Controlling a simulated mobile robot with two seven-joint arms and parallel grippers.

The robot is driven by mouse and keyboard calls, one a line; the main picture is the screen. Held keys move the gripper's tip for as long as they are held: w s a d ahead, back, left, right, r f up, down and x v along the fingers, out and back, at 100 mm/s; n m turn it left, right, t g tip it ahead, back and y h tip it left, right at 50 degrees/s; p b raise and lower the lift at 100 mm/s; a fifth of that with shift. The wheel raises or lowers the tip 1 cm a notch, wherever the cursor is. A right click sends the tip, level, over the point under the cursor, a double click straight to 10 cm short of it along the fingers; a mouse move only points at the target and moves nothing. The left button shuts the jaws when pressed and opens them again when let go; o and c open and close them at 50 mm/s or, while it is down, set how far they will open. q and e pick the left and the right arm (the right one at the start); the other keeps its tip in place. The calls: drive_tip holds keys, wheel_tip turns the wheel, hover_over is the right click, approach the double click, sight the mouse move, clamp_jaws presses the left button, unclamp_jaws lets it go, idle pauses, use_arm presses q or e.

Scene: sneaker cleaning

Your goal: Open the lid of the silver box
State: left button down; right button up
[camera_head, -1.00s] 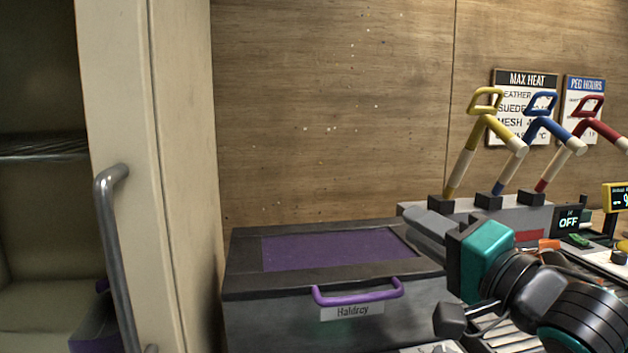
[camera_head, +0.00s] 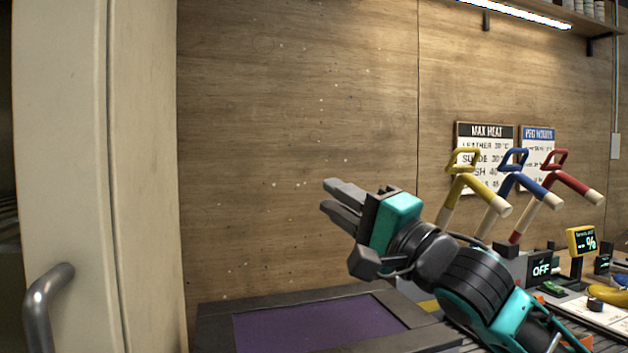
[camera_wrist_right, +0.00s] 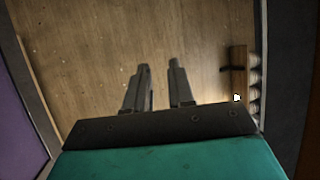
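The silver box (camera_head: 212,330) stands at the bottom of the head view, with its lid shut. The lid has a dark rim and a purple top panel (camera_head: 315,325). Its front and purple handle are below the picture now. My right gripper (camera_head: 338,200) is above the box in front of the wooden wall, pointing left, touching nothing. Its two fingers are apart with nothing between them. They also show in the right wrist view (camera_wrist_right: 160,72), open and empty against the wood. A purple surface (camera_wrist_right: 12,150) shows at the left edge there. My left gripper is not in view.
A cream cabinet door with a grey handle (camera_head: 45,300) stands at the left. Yellow, blue (camera_head: 508,180) and red levers stand at the right, near an OFF display (camera_head: 541,267) and a yellow screen (camera_head: 581,241).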

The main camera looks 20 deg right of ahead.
drive_tip(key=shift+p+x, duration=0.3)
drive_tip(key=shift+x, duration=2.45)
drive_tip(key=shift+c, duration=0.3)
clamp_jaws()
